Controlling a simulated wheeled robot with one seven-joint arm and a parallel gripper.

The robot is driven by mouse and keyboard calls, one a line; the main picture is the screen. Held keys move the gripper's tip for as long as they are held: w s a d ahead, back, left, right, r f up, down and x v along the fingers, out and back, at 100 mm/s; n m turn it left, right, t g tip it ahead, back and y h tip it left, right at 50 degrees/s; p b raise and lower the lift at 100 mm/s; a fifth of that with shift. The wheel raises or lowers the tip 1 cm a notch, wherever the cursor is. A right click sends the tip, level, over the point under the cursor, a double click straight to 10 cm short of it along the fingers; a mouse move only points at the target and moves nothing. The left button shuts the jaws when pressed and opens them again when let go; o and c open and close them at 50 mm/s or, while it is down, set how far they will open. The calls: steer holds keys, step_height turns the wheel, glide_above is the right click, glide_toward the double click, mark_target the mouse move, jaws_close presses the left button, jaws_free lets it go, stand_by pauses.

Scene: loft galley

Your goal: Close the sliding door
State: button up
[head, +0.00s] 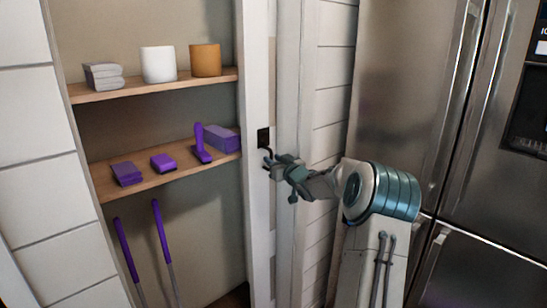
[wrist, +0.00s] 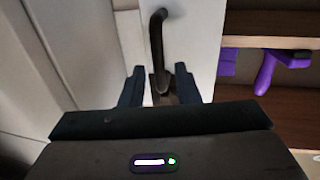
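The sliding door (head: 256,70) is a narrow white panel at the right side of the shelved closet opening in the head view. The closet stands open. A dark handle (head: 263,138) is on the door's face; its lower part is hidden near my gripper. My gripper (head: 271,161) is right at the handle. In the wrist view the white door (wrist: 196,45) fills the upper middle, with the bent dark handle (wrist: 156,38) on it. My gripper's two fingers (wrist: 160,88) are apart, one on each side of the handle's lower end. I cannot tell whether they touch it.
Closet shelves (head: 160,85) hold a white canister (head: 158,64), an orange canister (head: 205,60), stacked grey items (head: 103,76) and several purple things. Two purple-handled poles (head: 161,232) lean below. A steel refrigerator (head: 405,80) stands close on the right, beside my arm.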

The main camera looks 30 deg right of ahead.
steer(key=shift+w+a, duration=0.1)
steer(key=shift+w, duration=1.2)
